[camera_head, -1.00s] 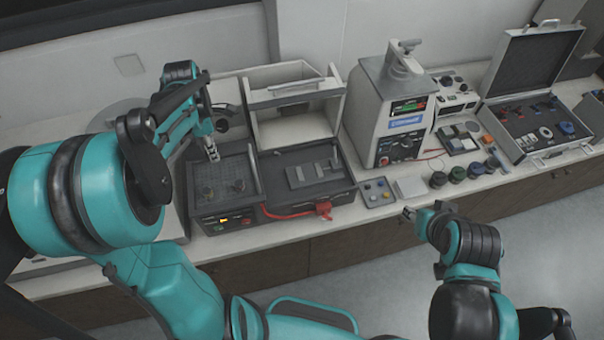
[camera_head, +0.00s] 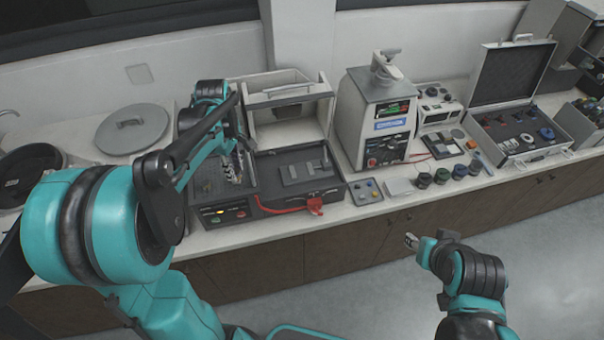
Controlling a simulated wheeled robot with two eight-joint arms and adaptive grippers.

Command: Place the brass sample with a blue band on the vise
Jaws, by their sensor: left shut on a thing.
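My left gripper (camera_head: 236,178) is low over the perforated bed (camera_head: 207,184) of the open dark machine, near the bed's right side. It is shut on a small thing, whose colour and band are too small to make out. The dark clamp parts on that bed, seemingly the vise, are mostly hidden behind my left arm and fingers. I cannot make out a brass sample with a blue band for sure. My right gripper (camera_head: 411,241) is in front of the bench over the floor, apart from everything; its fingers are too small to read.
The neighbouring bay holds grey blocks (camera_head: 303,172), with a red cable end (camera_head: 314,206) in front.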

